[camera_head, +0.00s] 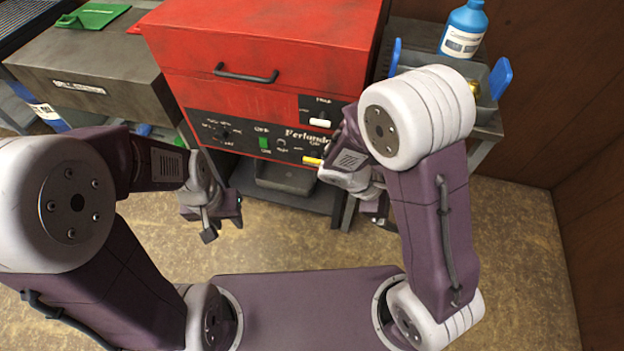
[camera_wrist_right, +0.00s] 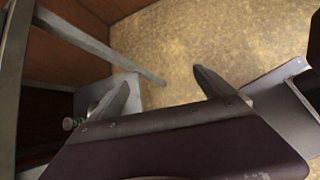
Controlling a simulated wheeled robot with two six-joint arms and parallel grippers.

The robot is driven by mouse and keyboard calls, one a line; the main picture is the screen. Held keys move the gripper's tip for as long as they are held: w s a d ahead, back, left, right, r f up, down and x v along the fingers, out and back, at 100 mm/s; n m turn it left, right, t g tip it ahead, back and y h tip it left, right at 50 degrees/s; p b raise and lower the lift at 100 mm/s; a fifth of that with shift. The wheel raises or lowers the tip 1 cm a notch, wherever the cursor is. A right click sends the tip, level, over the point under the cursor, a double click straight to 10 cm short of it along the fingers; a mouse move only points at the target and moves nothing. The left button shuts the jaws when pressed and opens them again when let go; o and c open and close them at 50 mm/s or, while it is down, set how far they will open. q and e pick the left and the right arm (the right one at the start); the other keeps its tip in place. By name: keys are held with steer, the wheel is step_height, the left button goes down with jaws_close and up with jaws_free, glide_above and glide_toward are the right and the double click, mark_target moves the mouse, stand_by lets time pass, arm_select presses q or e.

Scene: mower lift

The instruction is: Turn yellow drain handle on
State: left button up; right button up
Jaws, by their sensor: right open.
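The yellow drain handle (camera_head: 312,161) is a small bar at the lower right of the red machine's (camera_head: 260,50) black front panel. My right wrist is just right of it in the head view, and I cannot tell whether they touch. My right gripper (camera_head: 378,218) points down below the panel, mostly hidden by its own arm. In the right wrist view its two fingers (camera_wrist_right: 168,88) are apart with nothing between them, over the floor. My left gripper (camera_head: 224,224) hangs below the panel's left part, with fingers apart and empty.
The panel also has a white switch (camera_head: 320,123) and a green button (camera_head: 264,143). A dark tray (camera_head: 285,178) is under the machine. A blue bottle (camera_head: 464,28) stands on the grey cart at the right. A grey metal box (camera_head: 95,75) is at the left. The floor in front is clear.

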steer(key=w+a+f+n+t+h+b, duration=0.25)
steer(key=w+f+n+t+b, duration=0.2)
steer(key=w+f, duration=0.3)
steer(key=n+t+y+b, duration=0.6)
steer(key=n+t+b, duration=0.3)
steer(key=n+t, duration=0.45)
glide_toward(311, 162)
steer(key=w, duration=0.2)
steer(key=shift+n+h, duration=0.25)
steer(key=shift+n, duration=0.15)
steer(key=b+x, duration=0.1)
steer(key=x, duration=0.3)
steer(key=b+x, duration=0.2)
steer(key=x, duration=0.2)
steer(key=shift+d+f, duration=0.15)
steer(key=shift+d, duration=0.1)
steer(key=shift+w+d, duration=0.15)
steer(key=shift+w, duration=0.3)
steer(key=c, duration=1.4)
arm_select(q)
step_height(311, 162, down, 21)
arm_select(e)
steer(key=shift+o, duration=0.2)
